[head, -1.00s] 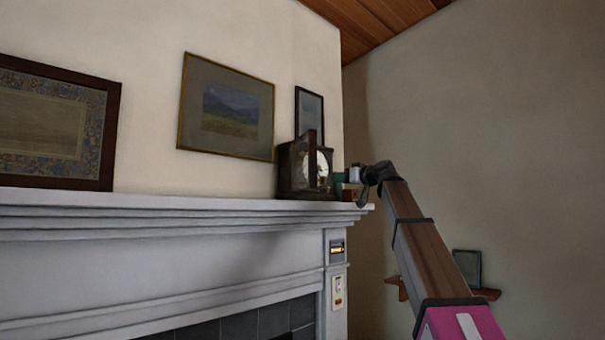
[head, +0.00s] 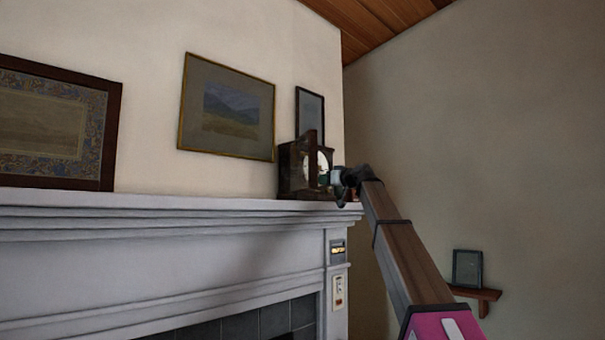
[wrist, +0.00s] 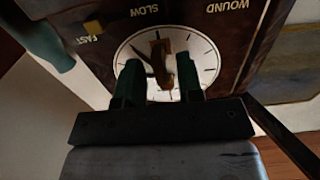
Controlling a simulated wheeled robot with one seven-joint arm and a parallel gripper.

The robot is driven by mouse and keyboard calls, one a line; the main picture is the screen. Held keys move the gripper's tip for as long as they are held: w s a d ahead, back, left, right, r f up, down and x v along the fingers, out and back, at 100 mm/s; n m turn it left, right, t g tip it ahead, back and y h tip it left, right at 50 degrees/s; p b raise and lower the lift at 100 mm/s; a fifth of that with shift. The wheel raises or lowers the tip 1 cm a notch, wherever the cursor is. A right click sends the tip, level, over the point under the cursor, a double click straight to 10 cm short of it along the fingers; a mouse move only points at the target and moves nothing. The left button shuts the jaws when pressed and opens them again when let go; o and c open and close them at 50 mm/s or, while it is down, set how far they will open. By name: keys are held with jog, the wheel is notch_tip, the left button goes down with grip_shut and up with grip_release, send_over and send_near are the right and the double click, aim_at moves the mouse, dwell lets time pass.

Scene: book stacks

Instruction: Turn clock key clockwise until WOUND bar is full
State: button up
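The dark wooden clock (head: 289,172) stands at the right end of the mantel. Its white dial (wrist: 205,58) fills the middle of the wrist view, upside down. A brass-brown key (wrist: 165,62) sticks out near the dial's centre, beside dark hands. My gripper (wrist: 160,80) is open, with one green finger on each side of the key's lower part; I cannot tell whether either touches it. In the head view my gripper (head: 338,178) is right in front of the clock face. The WOUND lettering (wrist: 232,7) shows at the top edge; I see no bar fill there.
The SLOW and FAST lettering and a yellow square (wrist: 93,26) are on the clock front. The mantel shelf (head: 150,203) runs below the clock. Framed pictures (head: 228,108) hang behind it. A small wall shelf (head: 477,293) is at right, with free space around the arm.

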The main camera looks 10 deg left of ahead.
grip_shut()
jog(key=shift+w+a, duration=0.1)
jog(key=shift+a, duration=0.05)
dwell(0.4)
jog(key=m, duration=0.4)
jog(key=shift+w, duration=0.1)
